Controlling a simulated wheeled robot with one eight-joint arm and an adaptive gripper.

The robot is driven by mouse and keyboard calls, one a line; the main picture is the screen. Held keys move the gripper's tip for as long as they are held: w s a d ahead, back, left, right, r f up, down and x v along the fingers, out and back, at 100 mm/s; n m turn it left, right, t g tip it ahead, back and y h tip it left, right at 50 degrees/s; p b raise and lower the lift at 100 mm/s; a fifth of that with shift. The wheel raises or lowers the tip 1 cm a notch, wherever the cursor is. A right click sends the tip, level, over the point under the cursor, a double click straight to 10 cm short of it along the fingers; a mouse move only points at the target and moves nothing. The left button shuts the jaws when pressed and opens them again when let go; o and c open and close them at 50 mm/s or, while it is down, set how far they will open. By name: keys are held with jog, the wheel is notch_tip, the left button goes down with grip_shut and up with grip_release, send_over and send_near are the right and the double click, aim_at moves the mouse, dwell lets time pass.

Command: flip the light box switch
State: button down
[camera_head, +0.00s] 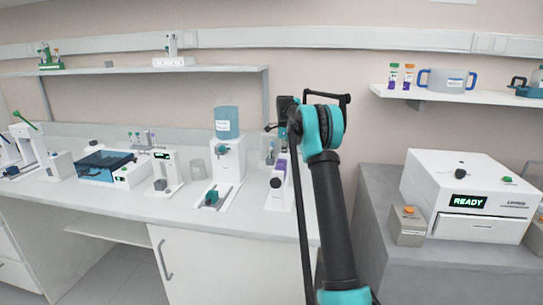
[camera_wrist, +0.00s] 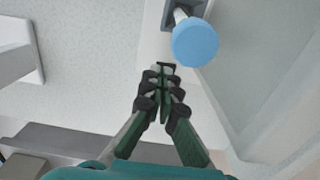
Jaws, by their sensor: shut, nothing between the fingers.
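My gripper (camera_wrist: 164,68) is in the middle of the wrist view, its dark green fingers closed together at the tips with nothing between them. A light blue round cap (camera_wrist: 195,43) on a short pale stem stands out from a grey bracket on a white body, just above and to the right of the fingertips in that view. The fingers and cap look apart; their depth gap is unclear. I cannot tell for certain whether this is the light box switch. In the head view my arm hides the gripper. A white device (camera_head: 278,190) stands partly behind the arm.
The bench (camera_head: 130,203) holds a white box with a clear blue lid (camera_head: 105,163) and a dispenser with a blue tank (camera_head: 228,122). At right, a white machine reading READY (camera_head: 470,180) and a small box with an orange button (camera_head: 408,225) sit on a grey counter (camera_head: 375,225).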

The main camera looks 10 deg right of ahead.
jog(key=shift+r, duration=2.85)
